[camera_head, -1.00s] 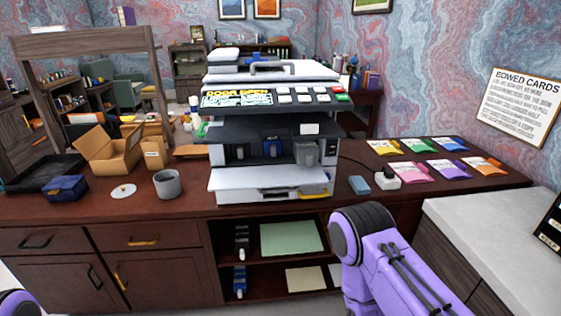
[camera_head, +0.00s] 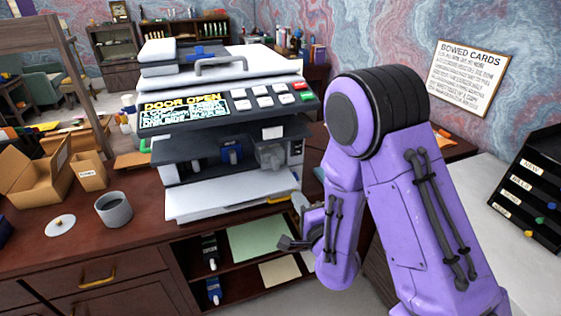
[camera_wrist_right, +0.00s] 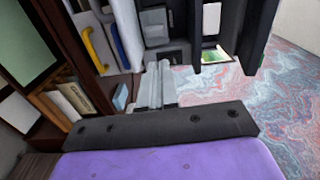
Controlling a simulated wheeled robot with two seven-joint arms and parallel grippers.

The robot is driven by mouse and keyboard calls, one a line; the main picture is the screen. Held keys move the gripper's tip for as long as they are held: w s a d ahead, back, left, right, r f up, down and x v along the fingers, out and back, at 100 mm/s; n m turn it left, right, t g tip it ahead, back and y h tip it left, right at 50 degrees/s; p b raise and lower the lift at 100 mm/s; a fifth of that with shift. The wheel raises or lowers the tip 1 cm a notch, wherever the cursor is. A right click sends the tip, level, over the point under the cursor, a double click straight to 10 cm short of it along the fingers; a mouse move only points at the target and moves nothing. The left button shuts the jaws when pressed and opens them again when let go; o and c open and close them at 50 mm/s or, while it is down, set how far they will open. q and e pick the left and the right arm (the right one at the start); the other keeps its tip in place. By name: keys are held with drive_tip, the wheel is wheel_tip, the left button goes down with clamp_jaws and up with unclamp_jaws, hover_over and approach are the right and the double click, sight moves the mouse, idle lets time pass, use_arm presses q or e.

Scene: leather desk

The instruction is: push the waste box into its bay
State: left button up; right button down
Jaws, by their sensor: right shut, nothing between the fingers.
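The printer (camera_head: 235,205) stands on the desk with its front open and its screen reading DOOR OPEN. My right gripper (camera_head: 286,243) is low in front of the desk, below and in front of the printer, apart from the box. In the right wrist view its fingers (camera_wrist_right: 155,86) are together and empty, with the printer beyond, turned sideways. My left gripper is out of view.
A grey cup (camera_head: 114,209), a white disc (camera_head: 60,226) and cardboard boxes (camera_head: 35,175) stand left of the printer. Open shelves (camera_head: 235,275) lie below the desk top. My right arm hides the desk right of the printer. A black labelled rack (camera_head: 530,190) stands at far right.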

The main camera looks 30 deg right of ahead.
sight(277, 162)
drive_tip(key=p+x, duration=0.1)
drive_tip(key=x, duration=0.6)
drive_tip(key=p+x, duration=0.2)
drive_tip(key=x, duration=0.5)
drive_tip(key=shift+w+d+r+p, duration=0.15)
drive_tip(key=shift+w+r+p, duration=0.1)
drive_tip(key=shift+p, duration=0.05)
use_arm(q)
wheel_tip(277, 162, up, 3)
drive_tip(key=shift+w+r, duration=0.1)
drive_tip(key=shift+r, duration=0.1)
